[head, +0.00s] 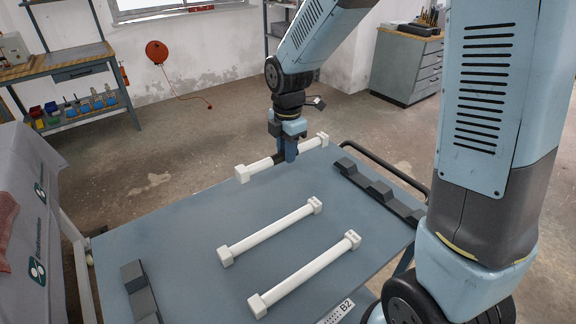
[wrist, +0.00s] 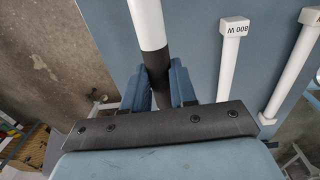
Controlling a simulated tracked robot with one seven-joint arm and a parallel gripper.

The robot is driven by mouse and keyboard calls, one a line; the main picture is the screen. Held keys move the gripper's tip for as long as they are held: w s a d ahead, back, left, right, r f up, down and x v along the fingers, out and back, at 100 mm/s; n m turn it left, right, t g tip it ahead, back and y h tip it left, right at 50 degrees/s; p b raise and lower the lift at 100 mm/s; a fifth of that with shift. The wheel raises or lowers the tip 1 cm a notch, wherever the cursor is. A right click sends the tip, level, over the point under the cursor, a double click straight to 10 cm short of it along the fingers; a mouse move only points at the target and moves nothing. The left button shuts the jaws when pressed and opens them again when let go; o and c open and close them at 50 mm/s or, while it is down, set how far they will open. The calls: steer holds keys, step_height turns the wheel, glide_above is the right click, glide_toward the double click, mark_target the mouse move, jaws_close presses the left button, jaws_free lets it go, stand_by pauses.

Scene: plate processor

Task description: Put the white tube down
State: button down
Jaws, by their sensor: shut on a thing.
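My gripper (head: 290,152) is shut on a white tube (head: 258,168) around its dark middle section. The tube has blocky white ends and lies slantwise over the far edge of the blue-grey table (head: 185,225). I cannot tell whether it touches the tabletop. In the wrist view my gripper's fingers (wrist: 160,85) sit on both sides of the dark section, with the white tube (wrist: 147,22) running up out of frame; its lower part is hidden by the gripper.
Two similar white tubes, one nearer the middle (head: 270,232) and one in front (head: 305,270), lie parallel on the table. Dark notched holders stand at the right (head: 378,187) and left (head: 139,290). A grey-covered thing (head: 30,215) is at the left. Bare tabletop lies between the tubes.

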glide_above(291, 172)
step_height(291, 172, down, 7)
steer(key=shift+r, duration=0.1)
steer(key=shift+f, duration=1.45)
steer(key=shift+f, duration=0.1)
steer(key=c, duration=0.9)
jaws_free()
